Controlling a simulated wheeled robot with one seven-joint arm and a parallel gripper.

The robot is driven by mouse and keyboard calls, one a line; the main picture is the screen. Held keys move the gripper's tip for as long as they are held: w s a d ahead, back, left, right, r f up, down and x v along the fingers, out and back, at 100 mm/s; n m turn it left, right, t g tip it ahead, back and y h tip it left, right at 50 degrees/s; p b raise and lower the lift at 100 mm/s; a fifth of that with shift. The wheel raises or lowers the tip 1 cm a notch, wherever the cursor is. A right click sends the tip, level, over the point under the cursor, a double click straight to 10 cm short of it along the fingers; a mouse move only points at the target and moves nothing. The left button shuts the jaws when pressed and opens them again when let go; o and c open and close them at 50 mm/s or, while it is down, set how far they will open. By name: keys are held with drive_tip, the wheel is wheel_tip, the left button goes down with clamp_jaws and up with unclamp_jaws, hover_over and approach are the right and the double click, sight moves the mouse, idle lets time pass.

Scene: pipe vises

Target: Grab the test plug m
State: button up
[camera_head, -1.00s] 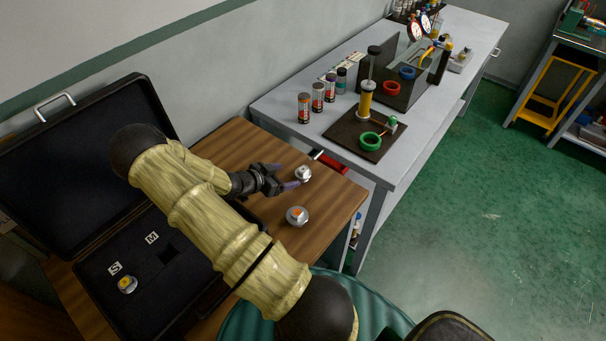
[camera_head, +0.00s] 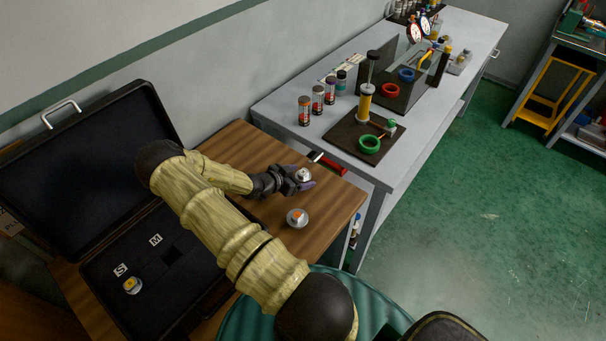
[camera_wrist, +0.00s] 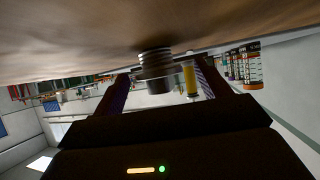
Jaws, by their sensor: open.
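Two metal plugs stand on the brown wooden table. The far plug (camera_head: 303,175) lies between the fingers of my gripper (camera_head: 304,179), and the near plug (camera_head: 297,217), with an orange mark on top, stands apart from it. I cannot read which one is test plug m. In the wrist view, a ribbed metal plug (camera_wrist: 155,66) stands between the two spread fingers of my gripper (camera_wrist: 163,88), with gaps on both sides. My gripper is open and low over the table. Part of the far plug is hidden by a finger.
An open black case (camera_head: 105,262) has slots labelled S and M; a yellow-marked plug (camera_head: 132,286) sits by S, and the M slot (camera_head: 172,257) looks empty. A grey bench (camera_head: 285,108) with cans and a green ring (camera_head: 369,144) adjoins the table. A red-handled tool (camera_head: 327,163) lies near.

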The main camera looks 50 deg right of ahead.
sight(300, 174)
drive_tip(key=shift+d+f, duration=0.1)
drive_tip(key=shift+d, duration=0.05)
idle(0.4)
drive_tip(key=c, duration=1.1)
drive_tip(key=shift+w+r, duration=0.1)
drive_tip(key=shift+r, duration=0.25)
wheel_tip(300, 174, up, 9)
drive_tip(key=shift+r+b, duration=0.2)
drive_tip(key=shift+b, duration=0.9)
